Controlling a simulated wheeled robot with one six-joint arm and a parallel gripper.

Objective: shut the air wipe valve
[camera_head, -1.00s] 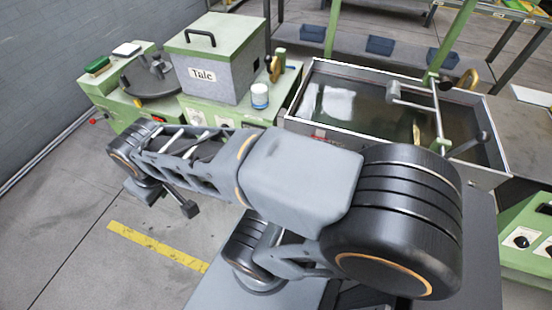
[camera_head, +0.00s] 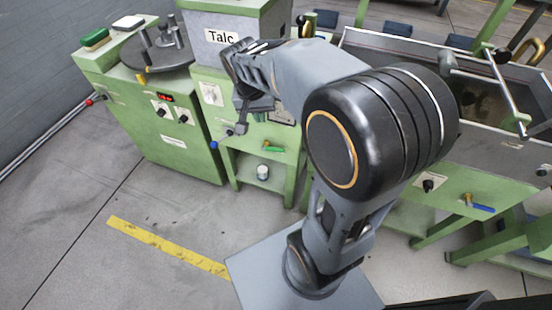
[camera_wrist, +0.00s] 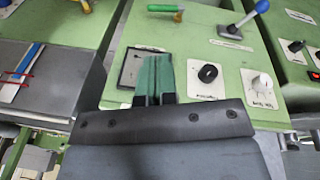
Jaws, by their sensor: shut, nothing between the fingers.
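The label of the air wipe valve is too small to read, so I cannot tell which valve it is. In the head view, a green-handled valve (camera_head: 272,149) is on the green cabinet front below the Talc box. A blue-handled valve (camera_head: 483,207) is on the trough's front at the right. In the wrist view, a green handle on brass (camera_wrist: 165,8) and a blue lever (camera_wrist: 252,18) with a label plate stand beyond my gripper (camera_wrist: 152,58). My gripper is shut and empty, in front of a green panel. In the head view my arm hides its fingers.
A black knob (camera_wrist: 207,73) and a white knob (camera_wrist: 262,82) are right of my fingers in the wrist view. The Talc box (camera_head: 232,20) and a trough (camera_head: 400,45) stand behind my arm. Grey floor with a yellow stripe (camera_head: 168,247) is open at lower left.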

